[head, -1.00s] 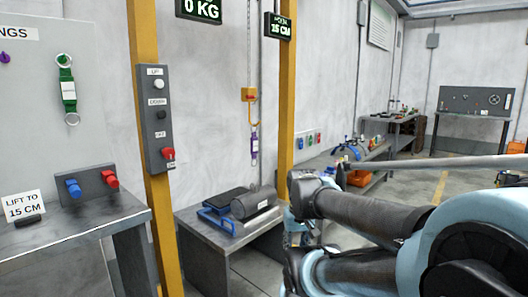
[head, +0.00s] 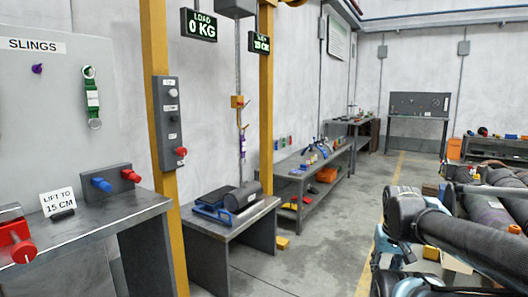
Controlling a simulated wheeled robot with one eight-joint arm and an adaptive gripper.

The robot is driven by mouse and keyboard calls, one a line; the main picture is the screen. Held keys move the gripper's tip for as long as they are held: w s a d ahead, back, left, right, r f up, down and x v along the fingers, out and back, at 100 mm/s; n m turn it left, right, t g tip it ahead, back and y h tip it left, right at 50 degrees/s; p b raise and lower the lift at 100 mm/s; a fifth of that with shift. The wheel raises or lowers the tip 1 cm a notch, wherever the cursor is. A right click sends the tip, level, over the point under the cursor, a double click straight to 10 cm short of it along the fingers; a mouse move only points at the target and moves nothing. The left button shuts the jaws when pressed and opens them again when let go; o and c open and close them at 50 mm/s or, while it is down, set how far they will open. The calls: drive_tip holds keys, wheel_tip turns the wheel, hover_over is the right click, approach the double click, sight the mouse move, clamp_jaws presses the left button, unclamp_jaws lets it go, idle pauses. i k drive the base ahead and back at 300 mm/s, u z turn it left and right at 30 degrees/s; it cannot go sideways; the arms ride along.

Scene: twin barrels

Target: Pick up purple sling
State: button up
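An empty purple peg (head: 37,69) sits on the grey board marked SLINGS, left of a hanging green sling (head: 92,100). Only links of my arm show at the lower right. My gripper cannot be made out, and nothing of mine is near the purple sling.
A low table (head: 225,228) with a dark cylinder (head: 243,196) and blue-framed item stands below the hoist. A control box (head: 170,122) is on the near post. A bench (head: 110,217) holds blue and red fittings at left. Open floor (head: 315,262) lies centre right.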

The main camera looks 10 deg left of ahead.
sight(243, 146)
drive_tip(key=z, duration=0.35)
drive_tip(key=i, duration=2.65)
drive_tip(key=u, duration=1.15)
drive_tip(key=i, duration=0.8)
drive_tip(key=u, duration=0.5)
